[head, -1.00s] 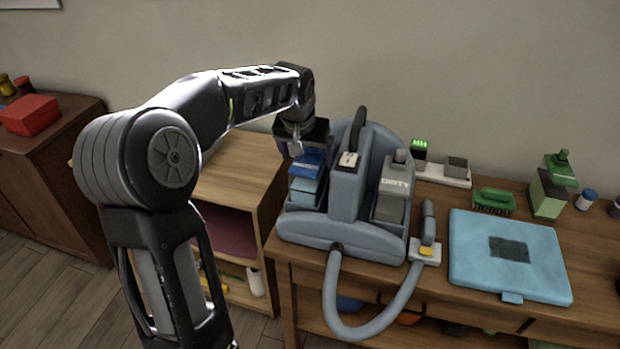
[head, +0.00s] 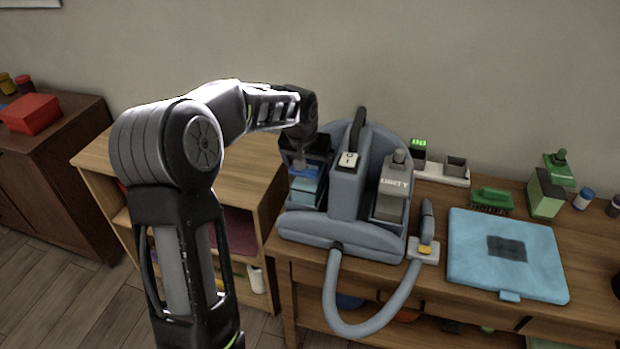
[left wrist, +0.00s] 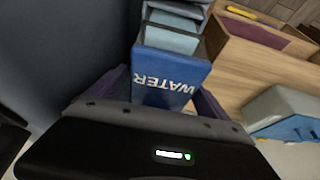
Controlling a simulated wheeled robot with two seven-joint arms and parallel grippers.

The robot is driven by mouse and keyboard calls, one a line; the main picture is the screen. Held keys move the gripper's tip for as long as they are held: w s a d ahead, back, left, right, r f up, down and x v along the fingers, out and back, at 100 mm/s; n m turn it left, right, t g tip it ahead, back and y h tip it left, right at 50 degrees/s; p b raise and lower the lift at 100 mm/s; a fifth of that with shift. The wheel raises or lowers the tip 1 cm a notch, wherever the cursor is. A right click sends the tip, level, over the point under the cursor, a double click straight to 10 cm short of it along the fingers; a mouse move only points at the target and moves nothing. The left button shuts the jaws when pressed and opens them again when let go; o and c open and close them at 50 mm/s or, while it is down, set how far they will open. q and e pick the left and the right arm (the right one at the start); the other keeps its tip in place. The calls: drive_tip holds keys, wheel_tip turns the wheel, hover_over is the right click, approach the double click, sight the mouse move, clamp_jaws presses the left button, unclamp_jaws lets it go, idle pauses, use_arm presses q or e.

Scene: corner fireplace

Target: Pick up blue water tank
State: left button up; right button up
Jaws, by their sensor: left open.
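The blue water tank (head: 305,188) sits in the left side of the grey-blue cleaning machine (head: 345,205) on the wooden table. In the left wrist view the tank's blue top (left wrist: 170,78) carries the word WATER, seen upside down. My left gripper (head: 304,155) is directly over the tank, pointing down. In the left wrist view the open fingers of my left gripper (left wrist: 155,95) lie on either side of the blue top. Whether they touch it I cannot tell. The gripper hides part of the tank's top in the head view. My right gripper is not in view.
The DIRTY tank (head: 392,195) stands on the machine's right side, and a hose (head: 375,322) loops over the table's front edge. A light-blue case (head: 540,262), green brush (head: 490,199) and green bottle (head: 545,193) are farther right. A wooden shelf (head: 250,160) stands to the left.

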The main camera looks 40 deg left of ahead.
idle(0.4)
use_arm(q)
drive_tip(key=shift+r, duration=0.1)
clamp_jaws()
idle(0.8)
